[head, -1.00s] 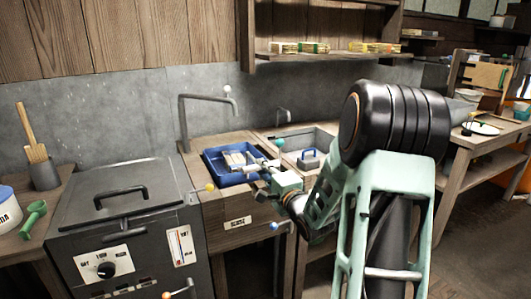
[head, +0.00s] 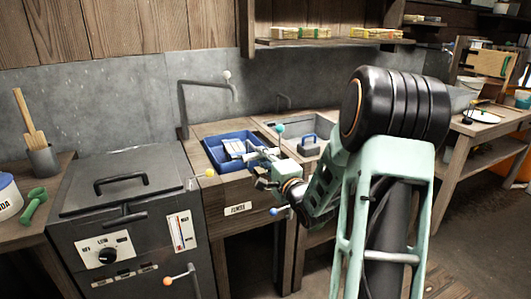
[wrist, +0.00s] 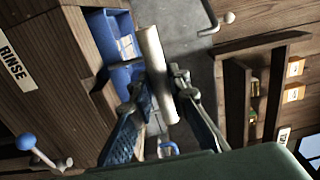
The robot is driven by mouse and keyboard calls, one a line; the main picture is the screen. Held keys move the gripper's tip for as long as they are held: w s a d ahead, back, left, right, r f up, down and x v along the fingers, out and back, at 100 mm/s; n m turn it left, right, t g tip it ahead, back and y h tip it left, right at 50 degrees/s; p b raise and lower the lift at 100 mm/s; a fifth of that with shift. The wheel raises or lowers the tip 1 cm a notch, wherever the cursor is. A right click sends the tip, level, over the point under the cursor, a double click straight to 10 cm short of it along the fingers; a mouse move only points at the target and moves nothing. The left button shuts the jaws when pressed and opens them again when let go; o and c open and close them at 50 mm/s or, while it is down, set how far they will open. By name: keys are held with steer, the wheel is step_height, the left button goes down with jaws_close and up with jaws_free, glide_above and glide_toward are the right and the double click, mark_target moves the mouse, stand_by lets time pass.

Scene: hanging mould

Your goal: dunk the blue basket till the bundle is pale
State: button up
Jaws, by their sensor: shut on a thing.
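The blue basket (head: 209,156) is low in the opening of the rinse station, with a pale, whitish bundle (head: 233,148) inside. In the wrist view the basket (wrist: 117,75) is at the upper left, with whitish strips in it. My gripper (head: 258,165) is at the basket's right front edge. In the wrist view my gripper (wrist: 158,88) is shut on a pale round bar (wrist: 152,50), which appears to be the basket's handle. The bar's join to the basket is hidden, and the liquid level cannot be made out.
A dark lidded tank (head: 125,190) with a dial and gauge stands left of the rinse station (head: 237,190). A bent pipe (head: 205,84) rises behind it. Levers with ball ends stick out nearby.

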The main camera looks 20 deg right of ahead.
step_height(320, 180, down, 13)
steer(key=b, duration=0.8)
steer(key=shift+r, duration=0.15)
steer(key=shift+s, duration=0.15)
step_height(320, 180, up, 16)
steer(key=p, duration=1.2)
steer(key=shift+w+p, duration=0.2)
steer(key=shift+p, duration=0.1)
steer(key=o, duration=1)
steer(key=shift+f, duration=0.2)
